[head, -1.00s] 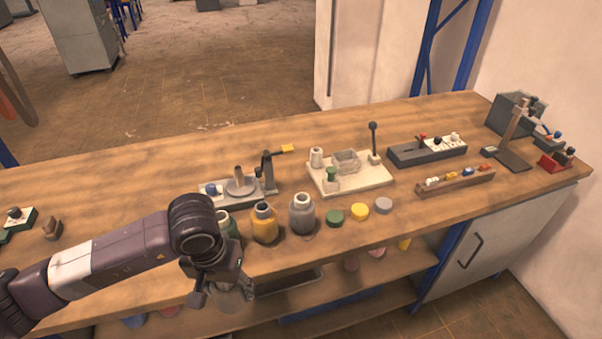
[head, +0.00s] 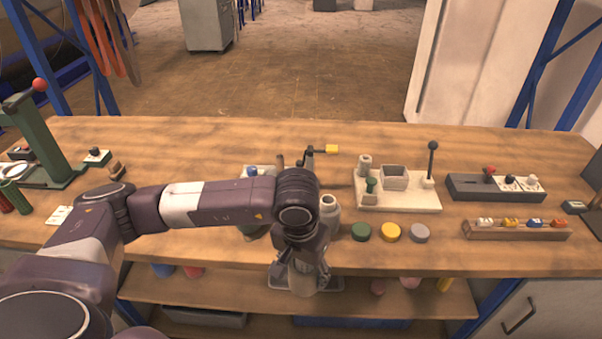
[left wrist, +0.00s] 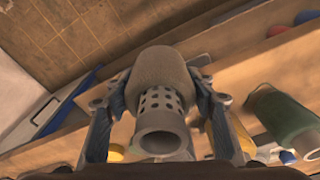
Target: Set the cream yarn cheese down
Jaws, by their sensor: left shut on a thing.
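The cream yarn cheese (head: 303,281) is a pale, greyish cream roll hanging below my left gripper (head: 300,262) in the head view. In the left wrist view the yarn cheese (left wrist: 160,72) sits between the two fingers of the left gripper (left wrist: 157,100), with its perforated tube end towards the camera. The fingers are shut on it, one on each side. It appears in front of the bench's front edge in the head view, over the lower shelf. Its far end is hidden. My right gripper is not in view.
The wooden workbench (head: 480,255) has a bare front strip at right. A grey bottle (head: 330,217) stands close behind my arm, which hides neighbouring items. Green, yellow (head: 391,232) and grey discs lie to the right. A white-based fixture (head: 410,203) and dark switch box (head: 495,188) stand behind.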

